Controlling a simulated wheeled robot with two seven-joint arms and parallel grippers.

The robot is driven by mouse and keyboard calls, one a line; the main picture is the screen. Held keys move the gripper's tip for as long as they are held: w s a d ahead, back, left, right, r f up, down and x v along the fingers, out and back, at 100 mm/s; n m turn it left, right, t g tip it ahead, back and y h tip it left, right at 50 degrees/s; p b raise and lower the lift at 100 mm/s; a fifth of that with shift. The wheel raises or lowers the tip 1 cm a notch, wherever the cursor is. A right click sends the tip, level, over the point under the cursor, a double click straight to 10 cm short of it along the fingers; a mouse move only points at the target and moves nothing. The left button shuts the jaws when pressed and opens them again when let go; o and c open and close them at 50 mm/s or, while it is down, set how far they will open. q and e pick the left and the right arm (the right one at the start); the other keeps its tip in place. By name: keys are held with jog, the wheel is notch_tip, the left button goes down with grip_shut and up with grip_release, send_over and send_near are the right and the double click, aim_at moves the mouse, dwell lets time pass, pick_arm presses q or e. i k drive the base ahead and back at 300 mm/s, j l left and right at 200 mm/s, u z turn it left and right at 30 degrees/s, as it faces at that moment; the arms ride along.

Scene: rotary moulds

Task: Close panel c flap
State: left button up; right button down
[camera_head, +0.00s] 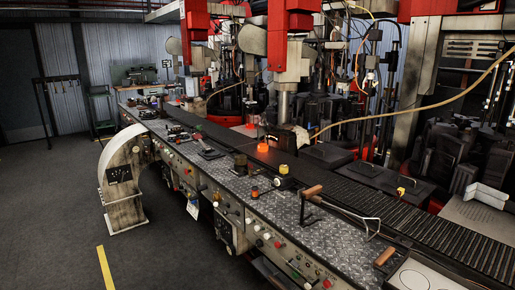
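I cannot pick out which part is panel c or its flap; no lettering is readable at this size. A row of control panels (233,232) with buttons and knobs runs along the front of the long metal bench. A small white plate or sheet (193,208) hangs on the bench front. A curved, cream-coloured housing (127,183) with a dark panel stands on the floor in front of the bench's far part. Neither of my grippers shows in the head view.
The bench has a diamond-plate top (300,222) with tools, a wooden-handled metal rod (345,213) and knobs on it. A dark conveyor (400,220) runs behind it, with red machines (277,30) beyond. Grey floor (60,215) on the left is clear, with a yellow stripe (105,268).

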aim_at(294, 263)
jog(key=i+l, duration=0.1)
jog(key=i, duration=0.9)
